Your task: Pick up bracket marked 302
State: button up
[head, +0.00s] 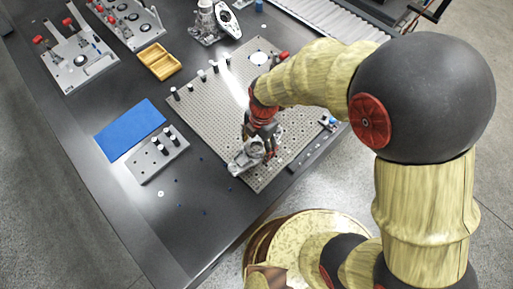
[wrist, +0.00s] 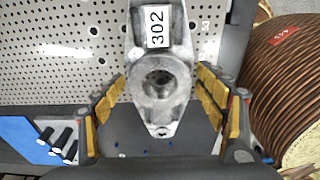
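The grey metal bracket marked 302 (wrist: 163,80) is in the middle of the wrist view, with its white label facing the camera. In the head view the bracket (head: 244,160) is at the near edge of the perforated plate (head: 213,115). My gripper (wrist: 162,88) is open, with one yellow-padded finger on each side of the bracket's round boss. A gap shows between the boss and each finger. In the head view my gripper (head: 258,148) is right over the bracket and partly hides it. I cannot tell whether the bracket touches the plate.
A grey block with dark pins (head: 147,170) and a blue mat (head: 130,128) lie left of the plate. Several posts stand along the plate's far left side. A yellow tray (head: 152,52), fixtures (head: 75,68) and other metal castings (head: 206,25) are farther back. The near left tabletop is mostly clear.

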jog(key=c, duration=1.6)
